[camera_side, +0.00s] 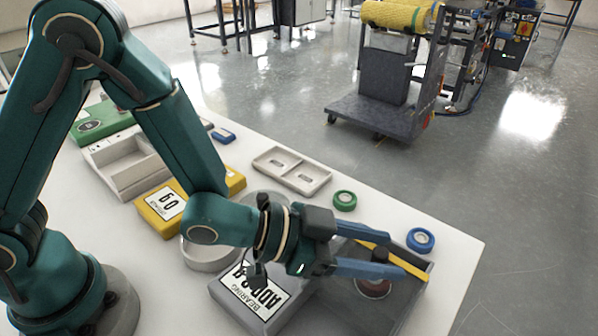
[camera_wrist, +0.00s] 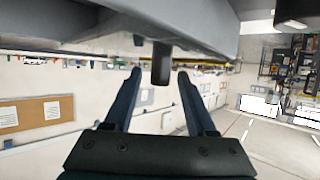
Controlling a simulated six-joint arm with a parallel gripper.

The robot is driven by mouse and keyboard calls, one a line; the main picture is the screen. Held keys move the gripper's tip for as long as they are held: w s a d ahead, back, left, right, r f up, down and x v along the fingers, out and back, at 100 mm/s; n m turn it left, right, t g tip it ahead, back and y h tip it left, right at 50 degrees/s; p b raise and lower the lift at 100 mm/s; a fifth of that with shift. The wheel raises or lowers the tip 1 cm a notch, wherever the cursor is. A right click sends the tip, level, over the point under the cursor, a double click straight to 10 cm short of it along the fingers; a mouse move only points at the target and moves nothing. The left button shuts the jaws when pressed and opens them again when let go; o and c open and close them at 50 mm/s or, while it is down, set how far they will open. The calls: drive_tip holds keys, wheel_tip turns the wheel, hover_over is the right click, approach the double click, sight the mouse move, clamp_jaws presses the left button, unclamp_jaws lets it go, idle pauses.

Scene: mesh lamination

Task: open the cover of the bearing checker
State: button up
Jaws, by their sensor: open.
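The bearing checker (camera_side: 222,292) is a grey box with a white label at the table's front. Its right part looks like a dark, see-through cover (camera_side: 410,300) with a yellow strip along the far edge. A dark reddish round part (camera_side: 373,289) shows there, partly hidden by a finger. My gripper (camera_side: 412,267) reaches over this part from the left, with its blue fingers spread. In the wrist view, my gripper (camera_wrist: 160,72) is open around a short dark knob (camera_wrist: 161,64) below a grey surface. Gaps show on both sides of the knob. I cannot tell whether the cover is raised.
A green ring (camera_side: 344,200) and a blue ring (camera_side: 420,240) lie behind the checker. A white two-part tray (camera_side: 267,159), a yellow box (camera_side: 152,219) and a white round dish (camera_side: 203,261) stand farther left. The table's right corner is clear.

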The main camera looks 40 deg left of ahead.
drive_tip(key=shift+w+d+f, duration=0.15)
drive_tip(key=shift+w+d, duration=0.05)
clamp_jaws()
idle(1.4)
